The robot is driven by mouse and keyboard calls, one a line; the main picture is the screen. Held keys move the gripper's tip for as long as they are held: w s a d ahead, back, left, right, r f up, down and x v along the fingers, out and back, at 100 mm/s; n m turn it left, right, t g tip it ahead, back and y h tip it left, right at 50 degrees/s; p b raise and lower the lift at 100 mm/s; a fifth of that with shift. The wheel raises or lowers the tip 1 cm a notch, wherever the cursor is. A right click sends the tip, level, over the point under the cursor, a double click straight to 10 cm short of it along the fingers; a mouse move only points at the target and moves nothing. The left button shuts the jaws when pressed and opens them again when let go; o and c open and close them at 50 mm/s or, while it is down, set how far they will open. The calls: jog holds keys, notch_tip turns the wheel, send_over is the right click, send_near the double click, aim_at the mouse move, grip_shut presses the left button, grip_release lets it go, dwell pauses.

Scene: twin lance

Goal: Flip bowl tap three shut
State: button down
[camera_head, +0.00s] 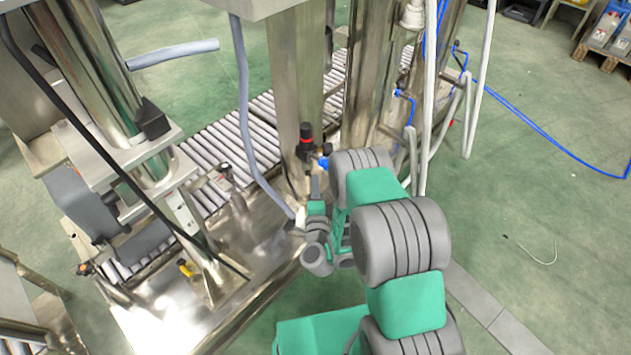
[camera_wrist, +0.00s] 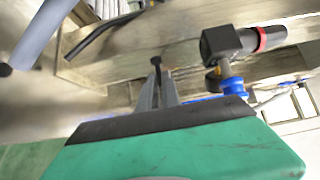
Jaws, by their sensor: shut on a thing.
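My gripper (camera_wrist: 158,82) has its two grey fingers close together, with a small dark piece (camera_wrist: 156,61) at their tips. This looks like the end of the tap's handle; the rest of the tap is hard to make out. The fingers point at a steel face of the machine. In the head view my gripper (camera_head: 314,184) reaches up beside the steel column, just below a black fitting with a red band (camera_head: 306,141). That fitting also shows in the wrist view (camera_wrist: 243,42), right of the fingers. I cannot read which tap number this is.
A blue connector (camera_wrist: 229,86) sits close to the right of my fingers. A grey hose (camera_head: 247,115) hangs left of the column (camera_head: 296,80). A roller conveyor (camera_head: 216,145) runs behind. Green floor (camera_head: 540,215) on the right is mostly open.

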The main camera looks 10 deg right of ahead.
jog(key=c, duration=1.8)
grip_release()
jog(key=shift+c, duration=0.2)
jog(key=s+a, duration=0.1)
jog(key=s, duration=0.6)
jog(key=shift+s+a+p, duration=0.15)
jog(key=shift+s+p, duration=0.2)
jog(key=shift+p, duration=0.05)
